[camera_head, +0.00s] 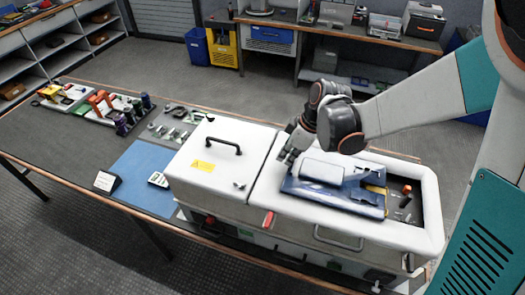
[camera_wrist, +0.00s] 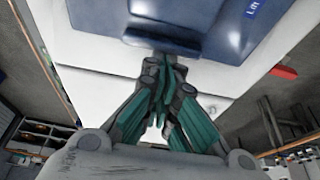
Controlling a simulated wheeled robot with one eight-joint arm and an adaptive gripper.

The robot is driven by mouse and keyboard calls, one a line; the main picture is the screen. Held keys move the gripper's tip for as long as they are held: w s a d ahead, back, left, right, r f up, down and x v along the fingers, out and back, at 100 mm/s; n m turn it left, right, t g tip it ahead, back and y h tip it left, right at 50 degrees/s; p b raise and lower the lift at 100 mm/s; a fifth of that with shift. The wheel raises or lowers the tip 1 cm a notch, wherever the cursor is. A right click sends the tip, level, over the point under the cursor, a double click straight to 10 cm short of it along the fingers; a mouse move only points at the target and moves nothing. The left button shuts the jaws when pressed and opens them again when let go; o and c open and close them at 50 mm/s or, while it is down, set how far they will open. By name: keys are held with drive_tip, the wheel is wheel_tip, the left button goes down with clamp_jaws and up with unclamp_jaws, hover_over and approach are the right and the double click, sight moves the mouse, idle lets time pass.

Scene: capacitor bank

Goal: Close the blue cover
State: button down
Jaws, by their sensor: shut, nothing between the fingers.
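The blue cover (camera_head: 336,190) lies over the open right compartment of the white capacitor bank box (camera_head: 350,236). It looks slightly tilted and leaves the right end of the compartment uncovered. A pale raised panel sits on its top. My gripper (camera_head: 288,155) is at the cover's upper left edge, by the white rim. In the wrist view my gripper (camera_wrist: 165,62) is shut and empty, with its tips at the edge of the blue cover (camera_wrist: 200,30). I cannot tell whether the tips touch it.
The box's left lid (camera_head: 215,160) is closed, with a black handle on top. A blue mat (camera_head: 148,178), tool trays (camera_head: 120,105) and small parts lie on the bench to the left. A second bench (camera_head: 330,35) stands behind, across open floor.

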sight(326, 173)
drive_tip(key=s+d, duration=0.1)
drive_tip(key=d, duration=0.3)
drive_tip(key=s+d, duration=0.1)
drive_tip(key=d, duration=0.3)
drive_tip(key=s+d+b, duration=0.1)
drive_tip(key=d, duration=0.3)
drive_tip(key=shift+s+d, duration=0.25)
drive_tip(key=shift+s, duration=0.1)
